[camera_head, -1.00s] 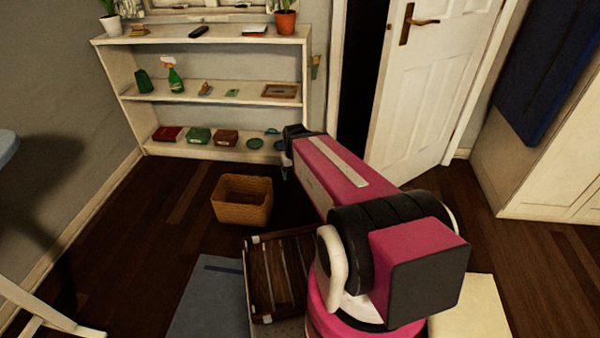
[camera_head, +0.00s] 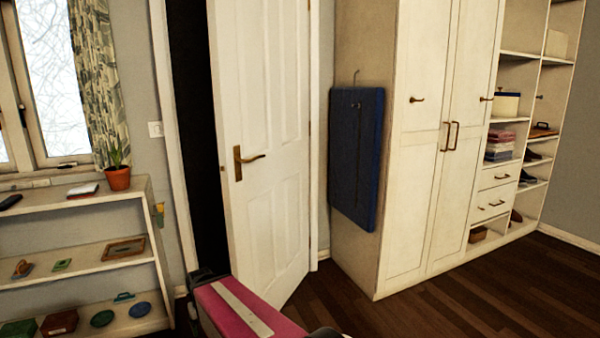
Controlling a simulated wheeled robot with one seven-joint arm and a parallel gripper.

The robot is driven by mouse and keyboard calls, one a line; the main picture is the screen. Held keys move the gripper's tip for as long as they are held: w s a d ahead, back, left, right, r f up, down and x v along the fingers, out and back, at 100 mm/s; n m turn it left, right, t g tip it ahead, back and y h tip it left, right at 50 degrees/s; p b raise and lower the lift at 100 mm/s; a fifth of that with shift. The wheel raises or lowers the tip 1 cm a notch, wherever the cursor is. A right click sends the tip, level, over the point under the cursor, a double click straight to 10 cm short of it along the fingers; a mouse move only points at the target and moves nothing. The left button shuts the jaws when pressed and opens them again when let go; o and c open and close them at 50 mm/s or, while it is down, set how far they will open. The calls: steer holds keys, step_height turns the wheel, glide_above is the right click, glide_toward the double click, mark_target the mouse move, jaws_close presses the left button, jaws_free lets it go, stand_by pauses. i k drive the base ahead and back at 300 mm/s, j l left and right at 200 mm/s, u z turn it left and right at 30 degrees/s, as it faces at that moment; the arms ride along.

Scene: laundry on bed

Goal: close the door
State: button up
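The white panelled door (camera_head: 272,190) stands ajar in the middle of the head view. Its brass lever handle (camera_head: 247,160) is on its left side. A dark gap (camera_head: 198,140) shows between the door's left edge and the white door frame (camera_head: 172,150). The hinge side is at the right. My pink arm shows at the bottom, in front of the lower left part of the door. My gripper is not clearly visible, and I cannot tell whether the arm touches the door.
An open shelf unit (camera_head: 90,198) with small items and a potted plant (camera_head: 118,178) stands left of the door. A folded blue ironing board (camera_head: 358,155) hangs on the side of the cream wardrobe (camera_head: 425,215) at right. The wooden floor (camera_head: 450,300) is clear in front of the wardrobe.

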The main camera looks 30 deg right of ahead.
mark_target(259, 50)
steer(key=j+z, duration=0.1)
steer(key=z, duration=0.3)
steer(key=j+z, duration=0.1)
steer(key=z, duration=0.25)
steer(key=j+z, duration=0.1)
steer(key=z, duration=0.3)
